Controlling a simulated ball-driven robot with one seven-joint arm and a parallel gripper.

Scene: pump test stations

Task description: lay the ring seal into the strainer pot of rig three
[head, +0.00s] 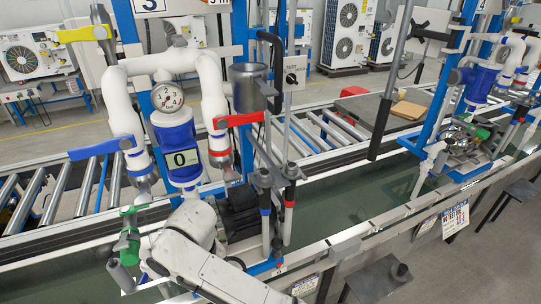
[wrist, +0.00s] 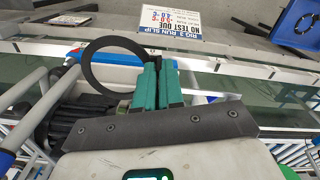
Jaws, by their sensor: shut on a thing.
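My gripper (wrist: 160,66) shows in the wrist view with its green fingers together, shut on the edge of the ring seal (wrist: 84,72). The seal is a thin black ring sticking out to the left of the fingers, apparently clear of the things beyond it. In the head view, rig three carries the number 3 at its top left. A grey metal pot (head: 248,88), apparently the strainer pot, stands right of the white pipes and looks open at the top. Its inside is hidden. My gripper and the seal cannot be made out in the head view.
A rig 3 slip reading no test due (wrist: 170,22) lies beyond the fingers. A blue crate (wrist: 277,30) at upper right holds another dark ring.

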